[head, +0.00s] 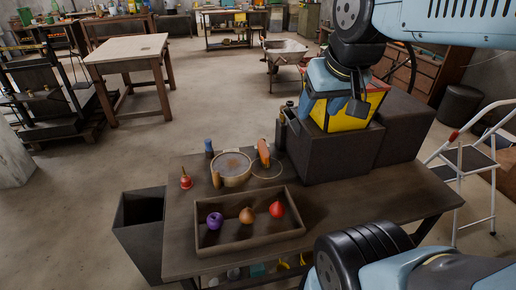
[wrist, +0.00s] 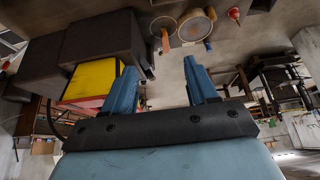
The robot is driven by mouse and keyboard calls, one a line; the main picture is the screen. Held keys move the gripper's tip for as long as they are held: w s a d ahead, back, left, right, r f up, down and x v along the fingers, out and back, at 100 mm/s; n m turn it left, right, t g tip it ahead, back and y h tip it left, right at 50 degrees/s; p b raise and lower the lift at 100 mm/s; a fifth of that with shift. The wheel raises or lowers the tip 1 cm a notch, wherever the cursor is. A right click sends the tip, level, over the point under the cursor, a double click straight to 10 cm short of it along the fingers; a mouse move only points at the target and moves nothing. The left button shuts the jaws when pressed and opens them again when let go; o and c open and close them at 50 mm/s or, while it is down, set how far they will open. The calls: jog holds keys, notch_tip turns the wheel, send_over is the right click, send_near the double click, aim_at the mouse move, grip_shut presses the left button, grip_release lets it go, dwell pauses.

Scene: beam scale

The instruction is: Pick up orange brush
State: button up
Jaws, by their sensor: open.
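An orange object (head: 263,152), which looks like the brush, stands at the back of the dark table, right of a round sieve-like dish (head: 232,168). In the wrist view the orange object (wrist: 165,41) shows ahead of the fingers, beyond their tips. My gripper (head: 333,112) is raised in front of a yellow and red box, to the right of the orange object and above it. Its two blue fingers stand wide apart in the wrist view (wrist: 160,65), with nothing between them.
Dark blocks (head: 333,152) fill the table's back right. A shallow tray (head: 250,236) holds a purple, a brown and a red item. A blue bottle (head: 209,148), a tan cylinder (head: 216,179) and a red item (head: 185,180) stand left. A dark bin (head: 140,215) is beside the table.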

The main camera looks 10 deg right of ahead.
jog(key=shift+o, duration=0.8)
jog(key=w+g, duration=0.1)
jog(key=w, duration=1.1)
jog(key=shift+w+d+f+g, duration=0.15)
jog(key=shift+w+f+g, duration=0.05)
jog(key=shift+g, duration=0.1)
jog(key=g, duration=0.4)
send_over(264, 148)
notch_tip(264, 148, down, 29)
jog(key=f, duration=0.8)
jog(key=shift+w+d+f, duration=0.15)
jog(key=shift+w+f, duration=0.1)
jog(key=shift+f, duration=0.05)
jog(key=shift+s+a+f, duration=0.1)
jog(key=shift+f, duration=1.35)
jog(key=shift+s+a+f, duration=0.1)
jog(key=shift+f, duration=1.3)
jog(key=shift+c, duration=0.5)
jog(key=c, duration=1)
